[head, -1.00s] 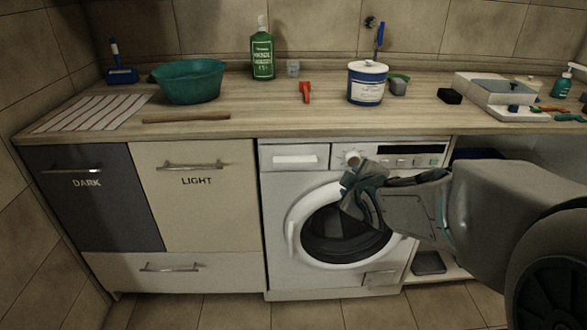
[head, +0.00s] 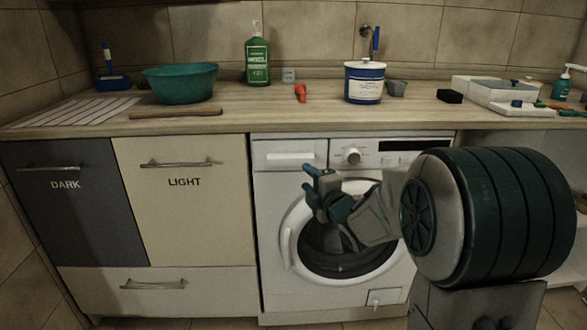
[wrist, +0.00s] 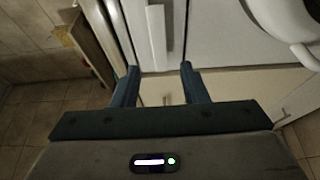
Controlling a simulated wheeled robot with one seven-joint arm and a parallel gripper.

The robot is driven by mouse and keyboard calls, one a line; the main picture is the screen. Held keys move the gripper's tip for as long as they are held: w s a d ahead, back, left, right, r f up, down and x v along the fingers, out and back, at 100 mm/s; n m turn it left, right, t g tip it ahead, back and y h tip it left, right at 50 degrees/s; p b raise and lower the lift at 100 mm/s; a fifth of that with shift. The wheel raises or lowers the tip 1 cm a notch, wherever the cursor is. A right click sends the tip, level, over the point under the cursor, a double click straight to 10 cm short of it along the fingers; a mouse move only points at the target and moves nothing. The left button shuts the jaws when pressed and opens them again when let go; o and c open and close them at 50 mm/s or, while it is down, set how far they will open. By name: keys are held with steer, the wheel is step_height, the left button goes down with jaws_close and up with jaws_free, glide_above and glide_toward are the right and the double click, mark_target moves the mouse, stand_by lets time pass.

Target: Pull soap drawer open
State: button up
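The soap drawer (head: 272,155) is the white panel with a pale recessed-looking handle (head: 291,156) at the top left of the washing machine (head: 268,225). It looks shut, flush with the front. My gripper (head: 309,181) is in front of the machine, just below and right of the drawer handle in the head view. In the wrist view my gripper (wrist: 159,72) is open, its two dark fingers apart with nothing between them. A long white handle (wrist: 157,36) lies ahead, roughly between the fingertips and apart from them.
The wooden countertop (head: 215,125) overhangs just above the drawer. The machine's round door (head: 286,240) lies below, with the dial (head: 352,156) to the right. The light cabinet (head: 185,215) stands at the left. The floor (wrist: 45,120) shows in the wrist view.

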mark_target(291, 163)
steer(key=x, duration=0.9)
steer(key=shift+w+b, duration=0.15)
steer(key=shift+b, duration=0.25)
jaws_close()
